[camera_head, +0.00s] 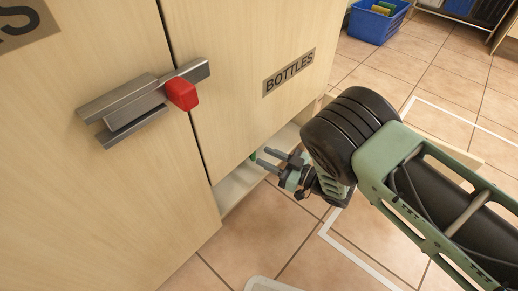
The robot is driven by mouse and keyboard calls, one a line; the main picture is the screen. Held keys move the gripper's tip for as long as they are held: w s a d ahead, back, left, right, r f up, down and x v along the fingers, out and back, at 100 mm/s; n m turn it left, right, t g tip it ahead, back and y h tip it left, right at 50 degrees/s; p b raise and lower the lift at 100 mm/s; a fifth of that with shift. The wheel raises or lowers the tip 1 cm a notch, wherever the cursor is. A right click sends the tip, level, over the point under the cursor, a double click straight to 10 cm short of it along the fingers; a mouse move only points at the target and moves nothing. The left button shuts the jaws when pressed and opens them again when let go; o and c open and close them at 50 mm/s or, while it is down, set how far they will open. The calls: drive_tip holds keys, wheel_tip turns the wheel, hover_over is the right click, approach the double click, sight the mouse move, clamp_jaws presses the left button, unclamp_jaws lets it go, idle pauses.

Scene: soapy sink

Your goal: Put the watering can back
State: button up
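No whole watering can shows in this view. A small green piece (253,156) shows at the lower edge of the cabinet door marked BOTTLES, by my fingertips; I cannot tell whether it is part of the watering can. My gripper (266,158) is low in front of the cabinet, pointing left at the gap under that door. Its two grey fingers stand apart, with a pale gap between them. What lies behind the door is hidden.
The BOTTLES door (240,75) and a left door (90,190) stand close before me. A metal latch (128,105) with a red block (182,94) spans their seam. A pale ledge (235,186) runs below. A blue crate (372,24) stands behind on tiled floor.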

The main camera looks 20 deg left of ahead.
drive_tip(key=s+d+p, duration=0.1)
drive_tip(key=d+p, duration=0.2)
drive_tip(key=d, duration=0.4)
drive_tip(key=shift+s+d, duration=0.25)
drive_tip(key=shift+d, duration=0.15)
drive_tip(key=shift+f, duration=0.1)
